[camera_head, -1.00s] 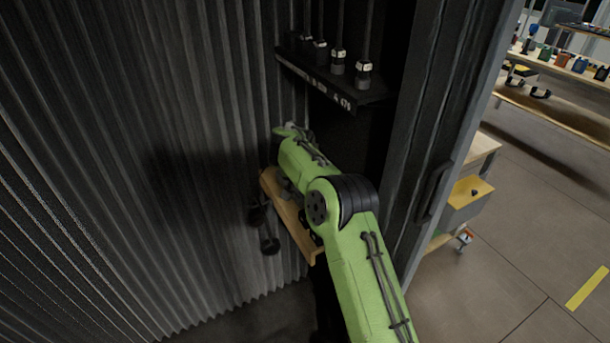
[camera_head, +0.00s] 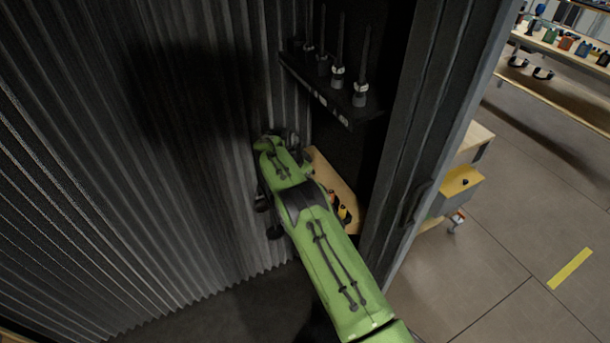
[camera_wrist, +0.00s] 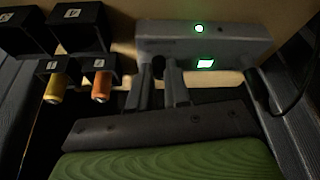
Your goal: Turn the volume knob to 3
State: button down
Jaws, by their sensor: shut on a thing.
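In the wrist view a grey box (camera_wrist: 225,42) with two green lights is mounted on a tan board. My gripper (camera_wrist: 158,78) reaches up to the left part of this box, its two fingers close together. A small dark round knob (camera_wrist: 158,64) shows between the fingertips, and the fingers are shut on it. Its markings and pointer cannot be read. In the head view my green arm hides the box and the knob, and my fingertips do not show there.
Black holders (camera_wrist: 78,28) with yellow and orange cylinders are left of my gripper. A cable hangs at the right. In the head view, the wooden board (camera_head: 333,178) is behind my arm, below a black shelf (camera_head: 325,98) of antennas. A corrugated wall is left, an open doorway right.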

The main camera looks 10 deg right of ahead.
dwell(0.4)
jog(key=c, duration=1.1)
grip_release()
jog(key=p+v, duration=0.2)
jog(key=v, duration=1.3)
jog(key=shift+a+r, duration=0.15)
jog(key=shift+r, duration=0.2)
